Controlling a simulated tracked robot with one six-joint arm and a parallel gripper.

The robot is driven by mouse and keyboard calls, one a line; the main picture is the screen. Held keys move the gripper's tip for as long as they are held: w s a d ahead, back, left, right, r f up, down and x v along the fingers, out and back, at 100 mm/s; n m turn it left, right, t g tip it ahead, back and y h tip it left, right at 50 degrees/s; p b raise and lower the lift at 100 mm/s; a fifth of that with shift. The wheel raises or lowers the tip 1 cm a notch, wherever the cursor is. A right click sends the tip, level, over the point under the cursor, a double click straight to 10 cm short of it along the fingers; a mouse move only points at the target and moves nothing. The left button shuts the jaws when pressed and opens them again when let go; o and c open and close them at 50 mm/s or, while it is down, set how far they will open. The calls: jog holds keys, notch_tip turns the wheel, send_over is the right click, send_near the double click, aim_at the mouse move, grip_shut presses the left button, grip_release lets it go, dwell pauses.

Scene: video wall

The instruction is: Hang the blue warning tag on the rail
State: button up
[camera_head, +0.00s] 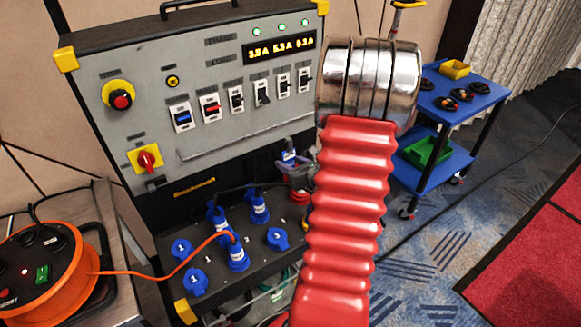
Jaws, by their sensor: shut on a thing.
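My red ribbed arm and its metal joint fill the middle of the view and hide much of my gripper. The visible part of my gripper (298,172) is a small grey piece just left of the arm, in front of the panel's lower right edge. The rail (240,138) is a thin bar along the grey panel, below the row of switches.
The power panel (130,82) has several switches, a red stop button (121,101) and blue sockets (278,238) below. An orange cable reel (85,287) stands at left, its cable running to a blue plug. A blue cart (470,104) stands at right on the carpet.

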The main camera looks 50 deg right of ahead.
aim_at(289, 155)
jog(key=w+d+f, duration=0.1)
jog(key=w+d, duration=0.2)
jog(key=w, duration=0.7)
jog(key=shift+w+d+f, duration=0.2)
jog(key=shift+w, duration=0.05)
dwell(1.2)
jog(key=o, duration=1.1)
jog(key=v, duration=1.3)
jog(key=shift+s+a+r, duration=0.1)
jog(key=shift+s, duration=0.25)
